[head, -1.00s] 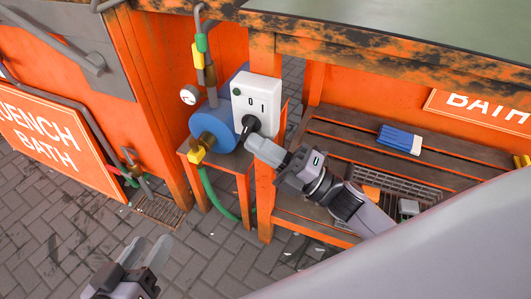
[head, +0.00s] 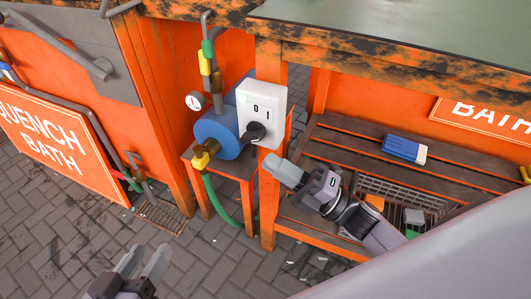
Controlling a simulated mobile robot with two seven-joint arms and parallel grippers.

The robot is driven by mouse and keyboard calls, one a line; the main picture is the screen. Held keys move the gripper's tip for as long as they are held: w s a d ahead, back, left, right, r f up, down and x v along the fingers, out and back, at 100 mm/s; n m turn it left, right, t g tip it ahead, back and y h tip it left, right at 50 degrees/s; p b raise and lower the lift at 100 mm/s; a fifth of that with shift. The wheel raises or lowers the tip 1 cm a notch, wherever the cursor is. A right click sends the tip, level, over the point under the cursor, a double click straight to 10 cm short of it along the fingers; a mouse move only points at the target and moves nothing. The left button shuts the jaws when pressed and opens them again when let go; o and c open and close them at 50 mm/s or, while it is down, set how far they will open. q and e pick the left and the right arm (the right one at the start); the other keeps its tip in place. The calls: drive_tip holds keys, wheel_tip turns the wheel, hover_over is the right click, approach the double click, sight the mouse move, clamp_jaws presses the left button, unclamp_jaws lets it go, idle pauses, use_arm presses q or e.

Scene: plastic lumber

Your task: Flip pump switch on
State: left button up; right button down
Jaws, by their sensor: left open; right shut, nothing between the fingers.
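The white pump switch box (head: 261,105), marked 0 and I, is mounted on the orange post beside the blue pump (head: 217,134). Its black switch handle (head: 254,131) sits low on the front, and I cannot tell clearly which mark it points to. A small round spot at the box's upper left looks pale. My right gripper (head: 277,170) is shut and empty, below and right of the handle, apart from it. My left gripper (head: 143,259) is open and empty, low over the paving at the bottom left.
A green-topped bench (head: 400,28) overhangs on the right. Below it, a slatted shelf (head: 345,138) carries a blue-and-white block (head: 404,149) and small items. A gauge (head: 194,101) and pipes stand left of the box. A quench bath sign (head: 52,140) is at left.

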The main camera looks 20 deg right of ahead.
drive_tip(key=v, duration=0.3)
drive_tip(key=shift+s+d, duration=0.1)
idle(0.3)
